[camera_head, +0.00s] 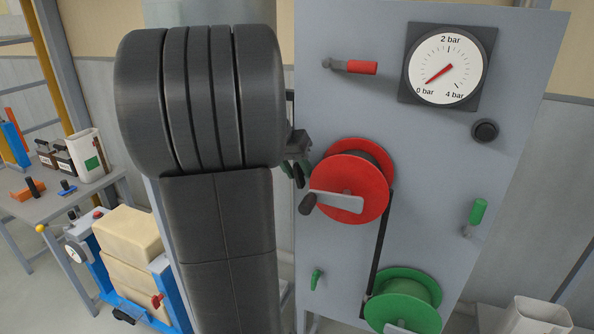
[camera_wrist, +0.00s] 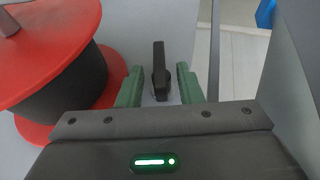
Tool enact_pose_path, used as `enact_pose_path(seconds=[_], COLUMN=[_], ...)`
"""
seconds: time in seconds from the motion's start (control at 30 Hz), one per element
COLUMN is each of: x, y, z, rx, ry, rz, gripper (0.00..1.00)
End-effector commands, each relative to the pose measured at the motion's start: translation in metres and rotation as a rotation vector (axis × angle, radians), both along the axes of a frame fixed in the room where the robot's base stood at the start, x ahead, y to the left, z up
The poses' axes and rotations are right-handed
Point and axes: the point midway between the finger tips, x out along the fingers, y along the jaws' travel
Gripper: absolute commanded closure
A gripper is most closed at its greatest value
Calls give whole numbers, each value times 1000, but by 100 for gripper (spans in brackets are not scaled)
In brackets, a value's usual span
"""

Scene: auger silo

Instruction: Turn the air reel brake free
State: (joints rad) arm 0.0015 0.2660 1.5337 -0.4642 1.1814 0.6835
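A red reel (camera_head: 352,182) with a grey crank and dark knob is mounted on the grey panel. A green reel (camera_head: 405,300) sits below it. No label shows which is the air reel. In the wrist view, a small upright black lever (camera_wrist: 159,62) stands beside the red reel (camera_wrist: 70,75). My gripper (camera_wrist: 159,70) is open, its green fingers on either side of the black lever with a gap on each side. In the head view, my gripper (camera_head: 294,172) is mostly hidden by my arm, at the red reel's left edge. A small green lever (camera_head: 317,278) is left of the green reel.
The panel (camera_head: 400,140) also carries a red-handled lever (camera_head: 355,67), a gauge (camera_head: 448,68) at about 0 bar, a black knob (camera_head: 485,131) and a green-handled lever (camera_head: 477,213). The red reel is close beside my gripper. A table (camera_head: 75,205) stands at left.

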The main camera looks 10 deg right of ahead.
Motion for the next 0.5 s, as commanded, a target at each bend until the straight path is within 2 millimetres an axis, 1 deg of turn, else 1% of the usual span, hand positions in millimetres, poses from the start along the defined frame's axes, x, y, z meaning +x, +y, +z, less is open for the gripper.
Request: enact_pose_path(seconds=[0.17, 0.3, 0.4, 0.5], x=[1, 1, 0, 1], y=[0, 0, 0, 0], z=[27, 56, 73, 86], rx=[1, -1, 0, 0], ry=[-6, -6, -5, -4], rz=[-1, 0, 0, -1], gripper=[67, 67, 67, 67])
